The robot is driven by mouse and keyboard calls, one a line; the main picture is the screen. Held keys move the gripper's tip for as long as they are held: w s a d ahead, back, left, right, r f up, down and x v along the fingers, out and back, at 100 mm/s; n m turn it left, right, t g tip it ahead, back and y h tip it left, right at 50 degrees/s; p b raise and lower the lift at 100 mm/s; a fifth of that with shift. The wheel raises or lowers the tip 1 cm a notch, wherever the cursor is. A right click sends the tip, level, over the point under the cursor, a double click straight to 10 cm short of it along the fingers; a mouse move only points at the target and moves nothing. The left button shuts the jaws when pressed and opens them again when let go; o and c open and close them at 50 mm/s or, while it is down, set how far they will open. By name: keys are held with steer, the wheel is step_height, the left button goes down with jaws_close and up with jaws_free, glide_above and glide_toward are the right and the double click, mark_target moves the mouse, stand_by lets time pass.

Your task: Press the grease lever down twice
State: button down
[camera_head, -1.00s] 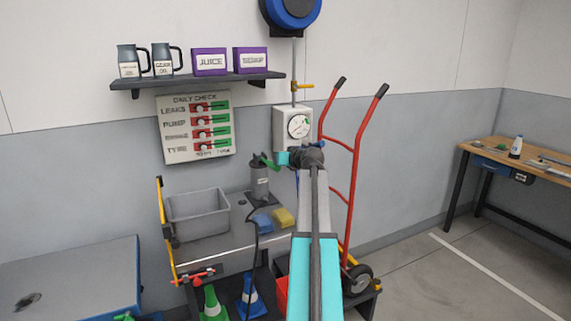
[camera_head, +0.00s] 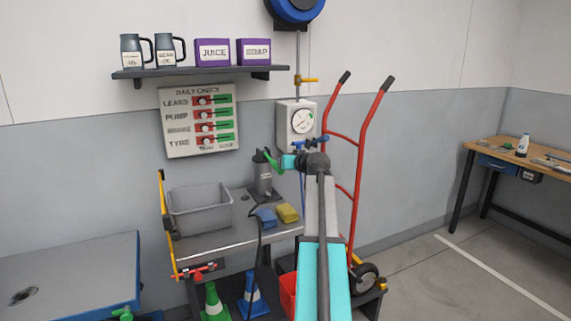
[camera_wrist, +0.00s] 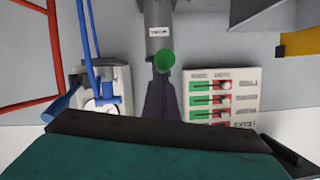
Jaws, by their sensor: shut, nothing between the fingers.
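The grease pump (camera_head: 263,178) is a grey upright cylinder at the back of the cart top. Its green lever (camera_head: 274,163) slopes down to the right from the pump head. My gripper (camera_head: 287,161) is shut and empty, at the lever's outer end in the head view. In the wrist view, the lever's round green end (camera_wrist: 164,61) shows just past the tips of my dark shut fingers (camera_wrist: 161,84), with the pump body (camera_wrist: 157,20) behind it. The fingers look very near or touching the lever; contact is not clear.
A gauge box (camera_head: 297,122) with blue valve handles is close behind my arm. A red hand truck (camera_head: 360,165) stands to the right. The cart carries a grey bin (camera_head: 200,212), blue and yellow sponges (camera_head: 287,212). A daily-check board (camera_head: 198,122) hangs on the wall.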

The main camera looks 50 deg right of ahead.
steer(key=shift+a+f, duration=0.25)
steer(key=shift+f, duration=0.55)
steer(key=shift+r, duration=0.1)
steer(key=shift+d+r, duration=0.1)
steer(key=shift+r, duration=0.4)
steer(key=d+r+v, duration=0.1)
steer(key=r+v, duration=0.1)
steer(key=v, duration=0.9)
steer(key=shift+r+p, duration=0.25)
steer(key=shift+p, duration=0.05)
steer(key=shift+s, duration=0.1)
